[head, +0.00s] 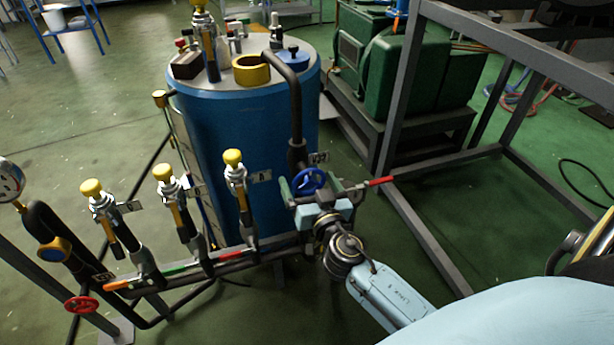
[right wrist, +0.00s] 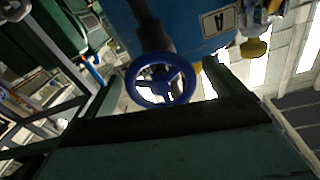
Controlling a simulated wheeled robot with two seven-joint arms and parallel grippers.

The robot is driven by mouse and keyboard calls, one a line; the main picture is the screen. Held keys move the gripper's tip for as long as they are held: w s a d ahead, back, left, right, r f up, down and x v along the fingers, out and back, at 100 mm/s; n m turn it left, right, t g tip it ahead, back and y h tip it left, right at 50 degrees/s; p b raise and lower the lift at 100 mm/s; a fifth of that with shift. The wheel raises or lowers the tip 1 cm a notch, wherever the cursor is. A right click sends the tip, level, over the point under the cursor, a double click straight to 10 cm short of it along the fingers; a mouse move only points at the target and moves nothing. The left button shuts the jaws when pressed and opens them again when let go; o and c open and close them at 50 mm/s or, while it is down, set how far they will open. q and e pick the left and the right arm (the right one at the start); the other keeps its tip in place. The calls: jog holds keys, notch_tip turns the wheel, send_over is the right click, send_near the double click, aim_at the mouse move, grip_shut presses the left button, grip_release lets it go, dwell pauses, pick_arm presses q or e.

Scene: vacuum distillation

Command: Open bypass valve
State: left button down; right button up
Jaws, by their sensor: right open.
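A blue handwheel valve (head: 308,180) sits on the pipe in front of the blue tank, beside a small tag that seems to read V02. In the right wrist view the spoked blue wheel (right wrist: 160,83) faces me, between and beyond the fingertips. My right gripper (head: 314,193) is open around the near side of the wheel. The same gripper (right wrist: 166,88) shows its two fingers spread on either side of the wheel; I cannot tell whether they touch it. The frames do not confirm which valve is the bypass. My left gripper is not in view.
The blue tank (head: 250,130) stands right behind the wheel. Several yellow-capped valves (head: 165,180) line the pipe to the left, with a red handwheel (head: 80,304) farther left. A grey metal frame (head: 425,235) and green pumps (head: 410,70) stand to the right.

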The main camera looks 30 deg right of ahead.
jog(key=shift+x, duration=0.85)
jog(key=shift+c, duration=0.2)
jog(key=c, duration=0.9)
jog(key=shift+c, duration=0.2)
